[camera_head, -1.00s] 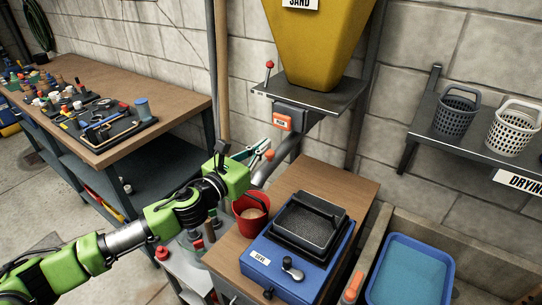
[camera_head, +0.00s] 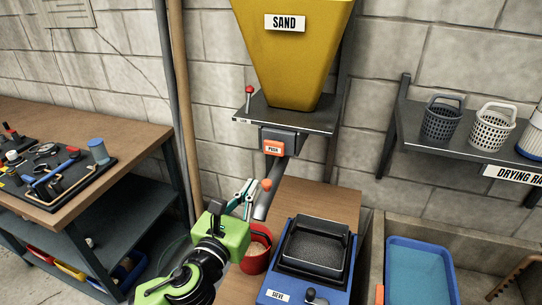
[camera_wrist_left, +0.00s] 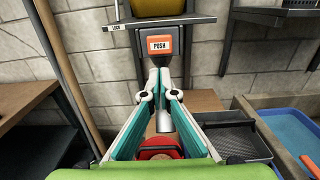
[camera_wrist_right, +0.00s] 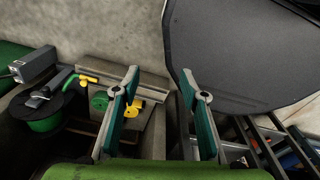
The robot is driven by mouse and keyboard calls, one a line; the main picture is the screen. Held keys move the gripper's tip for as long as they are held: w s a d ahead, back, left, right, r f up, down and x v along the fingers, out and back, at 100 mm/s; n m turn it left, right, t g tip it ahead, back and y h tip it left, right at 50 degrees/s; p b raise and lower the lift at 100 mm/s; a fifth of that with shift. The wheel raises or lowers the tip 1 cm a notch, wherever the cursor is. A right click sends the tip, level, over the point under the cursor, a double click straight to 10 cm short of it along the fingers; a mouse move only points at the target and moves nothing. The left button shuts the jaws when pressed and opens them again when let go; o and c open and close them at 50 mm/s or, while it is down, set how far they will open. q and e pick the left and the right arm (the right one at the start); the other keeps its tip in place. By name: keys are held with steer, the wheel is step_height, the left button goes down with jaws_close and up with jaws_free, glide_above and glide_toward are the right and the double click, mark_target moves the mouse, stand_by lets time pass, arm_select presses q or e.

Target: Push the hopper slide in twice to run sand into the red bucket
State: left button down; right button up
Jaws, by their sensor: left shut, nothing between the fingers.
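The yellow hopper (camera_head: 290,50) marked SAND stands on a grey shelf. Under it is the slide's orange PUSH block (camera_head: 273,148), which also shows in the left wrist view (camera_wrist_left: 160,46). A grey spout (camera_head: 268,200) slants down below it. The red bucket (camera_head: 258,262) stands under the spout, partly hidden by my left gripper, with sand-coloured contents just showing. My left gripper (camera_head: 248,184) is shut and empty, in front of and below the PUSH block; contact cannot be told. My right gripper (camera_wrist_right: 159,72) is open and empty, away from the hopper.
A red-knobbed lever (camera_head: 249,92) stands on the shelf's left end. A blue sieve box (camera_head: 285,295) is right of the bucket. A blue tray (camera_head: 420,275) lies farther right, below a rack with baskets (camera_head: 441,120). A workbench (camera_head: 100,190) stands left.

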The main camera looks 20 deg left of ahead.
arm_select(q)
steer(key=p, duration=0.2)
glide_toward(272, 149)
steer(key=w, duration=0.3)
steer(key=w+p, duration=0.1)
steer(key=w, duration=0.1)
steer(key=shift+w+d+f, duration=0.1)
steer(key=shift+w+d, duration=0.1)
steer(key=shift+w, duration=0.2)
steer(key=shift+w+f, duration=0.1)
steer(key=shift+w, duration=0.55)
arm_select(e)
steer(key=shift+s+a+r, duration=0.1)
steer(key=shift+a+r, duration=0.1)
steer(key=shift+r, duration=0.65)
steer(key=shift+s+a+r, duration=0.1)
steer(key=shift+a+r, duration=0.1)
steer(key=shift+r, duration=0.65)
arm_select(q)
steer(key=w, duration=0.5)
steer(key=shift+w+d+p, duration=0.1)
steer(key=shift+w+p, duration=0.05)
steer(key=shift+p, duration=0.25)
steer(key=shift+r, duration=0.2)
arm_select(e)
steer(key=shift+a+r, duration=0.2)
steer(key=shift+a, duration=0.15)
steer(key=shift+s, duration=0.1)
